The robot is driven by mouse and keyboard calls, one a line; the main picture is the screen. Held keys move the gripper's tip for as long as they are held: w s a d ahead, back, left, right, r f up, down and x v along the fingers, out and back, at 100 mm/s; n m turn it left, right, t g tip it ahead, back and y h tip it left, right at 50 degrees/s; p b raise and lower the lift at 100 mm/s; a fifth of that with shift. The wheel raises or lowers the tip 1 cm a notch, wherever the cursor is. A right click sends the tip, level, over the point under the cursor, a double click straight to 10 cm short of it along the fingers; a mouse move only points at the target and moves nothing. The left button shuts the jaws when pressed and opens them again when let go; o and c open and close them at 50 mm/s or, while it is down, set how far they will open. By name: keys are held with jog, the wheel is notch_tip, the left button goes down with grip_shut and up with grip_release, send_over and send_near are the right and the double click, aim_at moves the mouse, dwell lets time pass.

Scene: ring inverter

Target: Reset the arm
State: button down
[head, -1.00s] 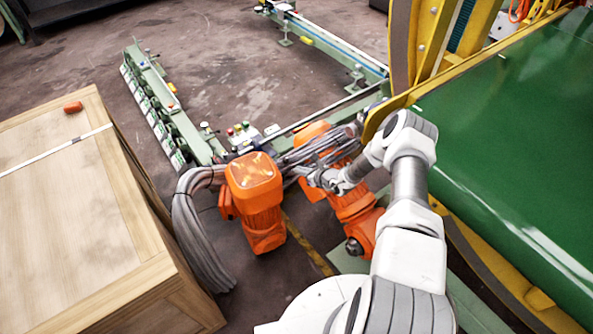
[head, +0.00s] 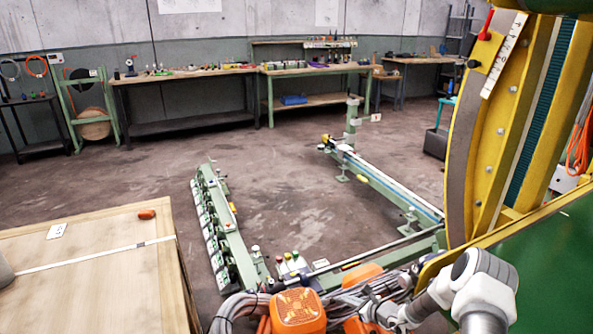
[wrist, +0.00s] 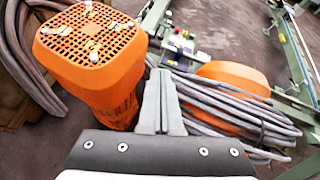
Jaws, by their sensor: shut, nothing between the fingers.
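My white arm (head: 478,290) reaches in from the lower right of the head view. My gripper (wrist: 158,90) shows in the wrist view with its two grey fingers together and nothing between them. In the head view the gripper (head: 372,308) is small and near the bottom edge, among grey cables. An orange motor housing (wrist: 90,45) with a vented cap stands just left of the fingers in the wrist view. It also shows in the head view (head: 298,308). I cannot tell whether the fingers touch the cables (wrist: 225,110).
A wooden crate (head: 100,280) with a small orange object (head: 147,214) stands at left. A green frame (head: 228,235) lies on the floor ahead. A yellow and green machine (head: 520,130) blocks the right. Workbenches (head: 185,82) line the back wall. Open floor (head: 290,190) lies between.

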jog(key=a+r+n+g+y+p, duration=0.1)
jog(key=a+r+n, duration=0.25)
jog(key=r, duration=0.75)
jog(key=a+r+n+g+y+p, duration=0.1)
jog(key=a+r+n, duration=0.3)
jog(key=r, duration=0.6)
jog(key=s+a+r+n+g+p, duration=0.15)
jog(key=s+r+n, duration=0.25)
jog(key=r, duration=0.4)
jog(key=s+a+r+n+g+p, duration=0.1)
jog(key=s+a+r+n+g, duration=0.1)
jog(key=s+r+n, duration=0.45)
jog(key=s+d+r+n+h+p, duration=0.2)
jog(key=s+r+n, duration=0.1)
jog(key=s+r, duration=0.4)
jog(key=s+d+r+n+t+h+p, duration=0.1)
jog(key=s+d+r+n+h, duration=0.1)
jog(key=s+r, duration=0.5)
jog(key=s+d+r+n+h+p, duration=0.2)
jog(key=s+r+n+h, duration=0.2)
jog(key=s, duration=1)
notch_tip(320, 180, up, 4)
jog(key=shift+s+d+f+n+p, duration=0.15)
jog(key=shift+s+d+n+p, duration=0.15)
jog(key=shift+s+p, duration=0.1)
